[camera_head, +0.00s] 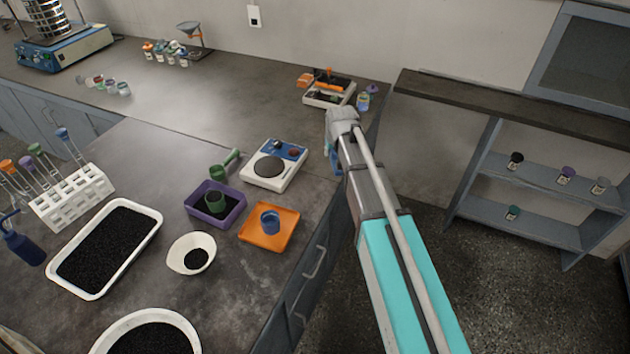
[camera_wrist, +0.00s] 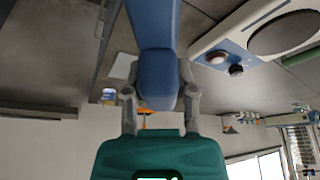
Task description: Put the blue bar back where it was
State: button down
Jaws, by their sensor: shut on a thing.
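The blue bar (camera_wrist: 152,50) shows in the wrist view, running from the top edge down between the two grey fingers of my gripper (camera_wrist: 155,88). My gripper is shut on it, and its green body fills the bottom of that view. In the head view only a small blue piece, probably the bar (camera_head: 333,160), shows at the left of my arm near the bench's right edge. My arm hides most of my gripper there. I cannot tell whether the bar touches the bench.
A white hotplate (camera_head: 270,168) stands just left of my arm. An orange tray (camera_head: 269,229) and a purple tray (camera_head: 230,212) are nearer. Shelves (camera_head: 550,185) are at the right, across a floor gap.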

jog(key=s+a+n, duration=0.1)
jog(key=s+n, duration=0.1)
jog(key=s, duration=1)
jog(key=shift+a+r+y, duration=0.35)
jog(key=shift+y, duration=0.05)
jog(key=b, duration=0.4)
send_near(314, 178)
jog(key=b, duration=0.2)
jog(key=w+f+b, duration=0.1)
jog(key=b, duration=0.1)
jog(key=shift+w+a+f, duration=0.1)
jog(key=shift+a+f, duration=0.1)
jog(key=shift+f, duration=0.1)
jog(key=shift+w+a+f, duration=0.1)
jog(key=shift+w+f, duration=0.2)
jog(key=shift+w, duration=0.05)
jog(key=shift+b+x, duration=0.75)
jog(key=shift+b, duration=0.15)
jog(key=shift+f+b, duration=1.35)
jog(key=shift+b, duration=0.05)
